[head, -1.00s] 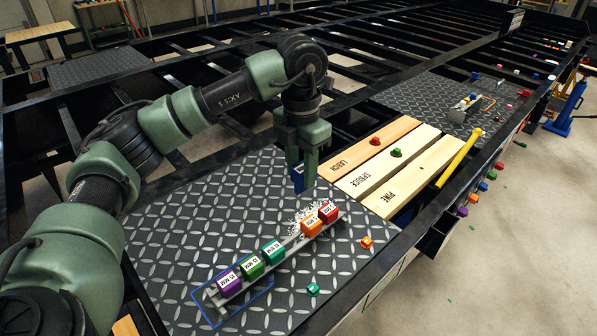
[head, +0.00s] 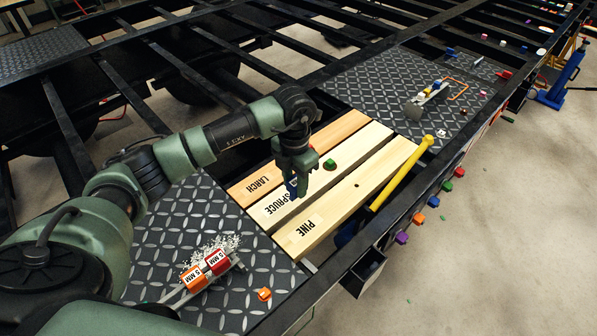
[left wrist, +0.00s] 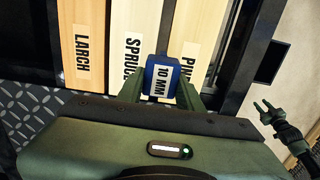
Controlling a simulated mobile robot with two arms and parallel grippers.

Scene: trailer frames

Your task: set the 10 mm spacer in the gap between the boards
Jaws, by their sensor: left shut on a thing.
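My left gripper (head: 294,186) is shut on the blue spacer (head: 290,188), over the near ends of the boards. In the left wrist view the spacer (left wrist: 162,76) reads 10 MM and sits between the fingers, in front of the spruce and pine boards. The larch board (head: 262,174), spruce board (head: 300,192) and pine board (head: 335,215) lie side by side. Whether the spacer touches them I cannot tell. A small green forked end, seemingly my right gripper (left wrist: 263,106), shows at the right in the left wrist view, fingers apart.
A rack with orange (head: 195,277) and red (head: 217,262) spacers stands on the tread plate (head: 245,285), by white shreds. A yellow bar (head: 402,172) lies beside the pine board. Open frame bays lie behind.

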